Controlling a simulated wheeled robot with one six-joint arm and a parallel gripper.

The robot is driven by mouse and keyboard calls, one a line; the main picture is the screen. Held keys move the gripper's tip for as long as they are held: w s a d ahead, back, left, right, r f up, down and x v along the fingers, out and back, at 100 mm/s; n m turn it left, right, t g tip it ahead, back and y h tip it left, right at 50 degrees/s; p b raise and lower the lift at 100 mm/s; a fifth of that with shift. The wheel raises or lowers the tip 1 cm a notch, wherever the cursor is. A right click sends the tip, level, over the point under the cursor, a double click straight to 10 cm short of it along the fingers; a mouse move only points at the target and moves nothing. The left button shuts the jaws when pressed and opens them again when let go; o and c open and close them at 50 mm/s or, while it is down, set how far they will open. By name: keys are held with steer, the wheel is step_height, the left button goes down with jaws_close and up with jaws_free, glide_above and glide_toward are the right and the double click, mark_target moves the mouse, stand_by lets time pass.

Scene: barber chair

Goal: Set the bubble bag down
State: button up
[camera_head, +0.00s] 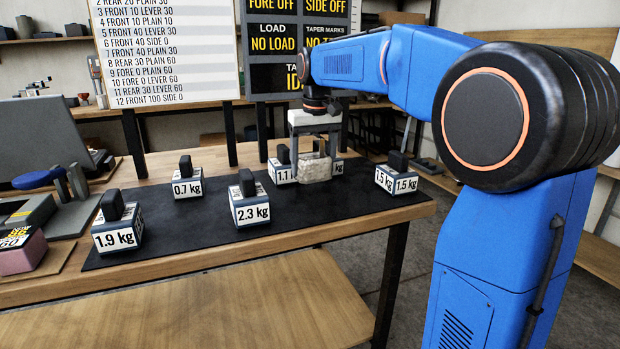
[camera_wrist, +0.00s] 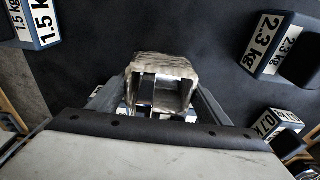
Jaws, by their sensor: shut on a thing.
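The bubble bag (camera_head: 314,170) is a small, pale, wrinkled bundle over the black mat (camera_head: 215,222), in the right half of the table. In the wrist view, the bag (camera_wrist: 163,64) shows at the centre as a whitish, rough-edged shape with dark openings in its near face. My gripper (camera_head: 314,150) points down and is shut on the bag, a finger on each side. The fingers also show in the wrist view (camera_wrist: 157,100). I cannot tell whether the bag's underside touches the mat.
Labelled weights stand around: 1.1 kg (camera_head: 283,174) close left of the bag, 1.5 kg (camera_head: 397,181) to the right, 2.3 kg (camera_head: 249,208) front left, 0.7 kg (camera_head: 187,187) and 1.9 kg (camera_head: 117,237) farther left. A weight partly hides behind the bag. The mat's front right is clear.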

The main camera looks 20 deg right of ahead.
mark_target(315, 136)
steer(key=shift+f, duration=2.05)
steer(key=o, duration=1)
steer(key=shift+f, duration=0.1)
steer(key=r, duration=0.4)
steer(key=s+r, duration=0.1)
steer(key=r, duration=0.7)
steer(key=shift+s, duration=0.25)
